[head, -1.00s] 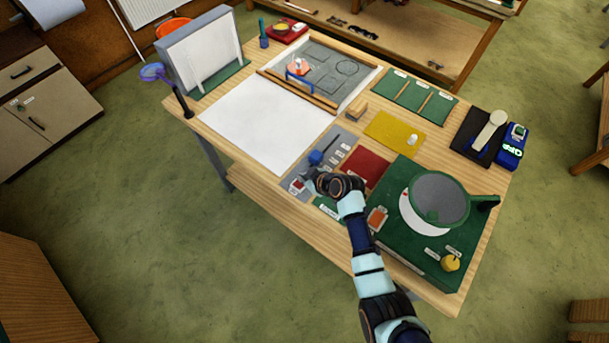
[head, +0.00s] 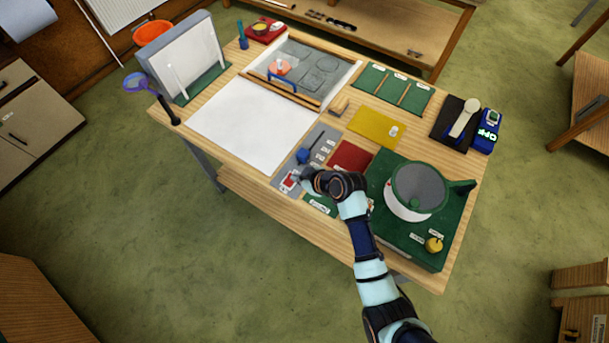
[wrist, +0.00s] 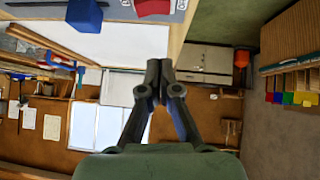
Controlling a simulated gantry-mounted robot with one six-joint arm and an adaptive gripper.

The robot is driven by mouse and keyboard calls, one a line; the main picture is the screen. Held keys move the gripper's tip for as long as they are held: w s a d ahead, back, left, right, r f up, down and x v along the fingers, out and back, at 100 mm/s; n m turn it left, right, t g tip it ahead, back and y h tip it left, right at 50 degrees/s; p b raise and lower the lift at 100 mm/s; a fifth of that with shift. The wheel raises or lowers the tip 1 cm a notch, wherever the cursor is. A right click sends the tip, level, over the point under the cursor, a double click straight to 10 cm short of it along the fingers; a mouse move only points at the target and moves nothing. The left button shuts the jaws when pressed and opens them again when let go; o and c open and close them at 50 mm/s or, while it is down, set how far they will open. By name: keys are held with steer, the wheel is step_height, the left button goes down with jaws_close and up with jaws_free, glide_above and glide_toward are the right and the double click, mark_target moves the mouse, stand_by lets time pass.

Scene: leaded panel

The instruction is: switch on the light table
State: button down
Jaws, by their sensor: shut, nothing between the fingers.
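A flat white panel (head: 255,125) lies on the workbench. It also shows in the wrist view (wrist: 140,41). I cannot tell surely whether it is the light table or whether it is lit. A grey strip (head: 317,143) runs along its right side, with a small red-and-white piece (head: 290,181) at the near end that may be a switch. My gripper (head: 306,180) is just right of this piece, low over the bench's near edge. In the wrist view the fingers (wrist: 160,63) are together and empty. Whether they touch anything is unclear.
A blue block (head: 303,155) sits on the grey strip. A red mat (head: 350,157) and a green base with a round grey-topped device (head: 420,187) are to the right. A grey upright panel (head: 183,57) stands at the back left. The white panel's surface is mostly clear.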

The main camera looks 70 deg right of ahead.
steer(key=v, duration=0.4)
steer(key=shift+w, duration=0.1)
steer(key=b, duration=0.2)
glide_above(288, 175)
steer(key=s+a, duration=0.2)
steer(key=s, duration=0.1)
steer(key=shift+h, duration=0.3)
steer(key=f, duration=0.6)
steer(key=shift+w+f, duration=0.25)
steer(key=f, duration=0.4)
steer(key=shift+d+b, duration=0.35)
steer(key=shift+d, duration=0.05)
